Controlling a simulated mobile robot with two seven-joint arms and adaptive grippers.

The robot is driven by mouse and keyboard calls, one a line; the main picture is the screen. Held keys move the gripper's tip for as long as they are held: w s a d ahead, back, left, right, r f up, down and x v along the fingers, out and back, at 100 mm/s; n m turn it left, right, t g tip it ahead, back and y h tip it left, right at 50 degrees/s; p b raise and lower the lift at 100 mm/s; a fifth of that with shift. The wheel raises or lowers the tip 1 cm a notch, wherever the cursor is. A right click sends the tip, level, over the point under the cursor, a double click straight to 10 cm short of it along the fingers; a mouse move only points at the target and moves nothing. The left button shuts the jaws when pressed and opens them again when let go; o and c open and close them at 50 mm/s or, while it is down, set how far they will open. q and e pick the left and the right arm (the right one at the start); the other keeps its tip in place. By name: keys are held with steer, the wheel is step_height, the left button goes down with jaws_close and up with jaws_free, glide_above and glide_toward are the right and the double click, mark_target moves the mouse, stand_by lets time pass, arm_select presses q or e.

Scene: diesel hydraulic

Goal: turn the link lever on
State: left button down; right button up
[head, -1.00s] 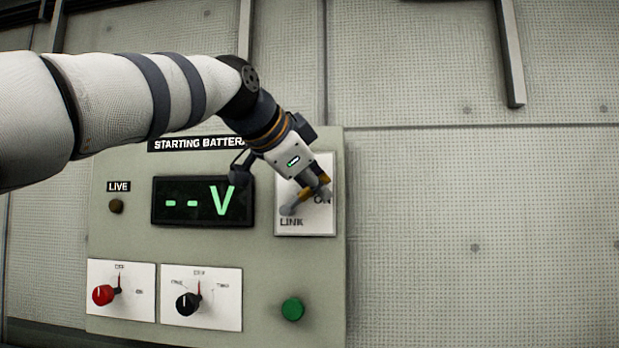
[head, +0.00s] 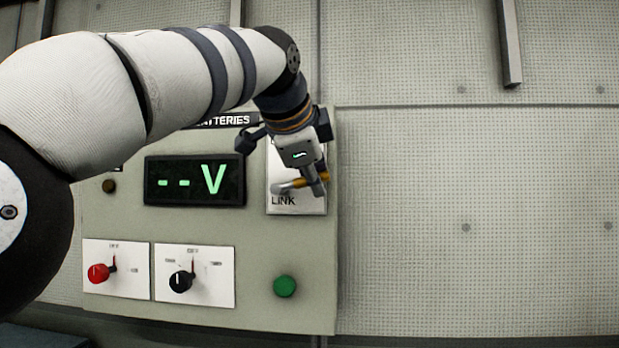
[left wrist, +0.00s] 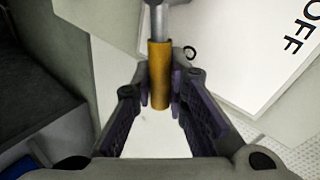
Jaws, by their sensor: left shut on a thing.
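The link lever (head: 292,184) is on a white plate at the upper right of the panel, above the word LINK. It has a grey shaft and an orange-yellow grip, and lies close to level, pointing right. My left gripper (head: 318,186) reaches it from above and is shut on the grip. In the left wrist view the orange grip (left wrist: 159,72) stands between the two fingers (left wrist: 160,95), with its grey shaft running to the top edge. The ON mark is hidden behind my gripper. My right gripper is not in view.
The panel (head: 210,262) also bears a voltage display (head: 195,180) reading "--V", a red knob (head: 98,273), a black knob (head: 181,282) and a green button (head: 285,286). Bare wall (head: 470,230) lies to the right. The plate's OFF mark (left wrist: 299,37) shows in the left wrist view.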

arm_select(q)
steer(key=shift+f, duration=0.1)
steer(key=c, duration=1.8)
jaws_free()
steer(key=shift+c, duration=0.2)
steer(key=v, duration=1.2)
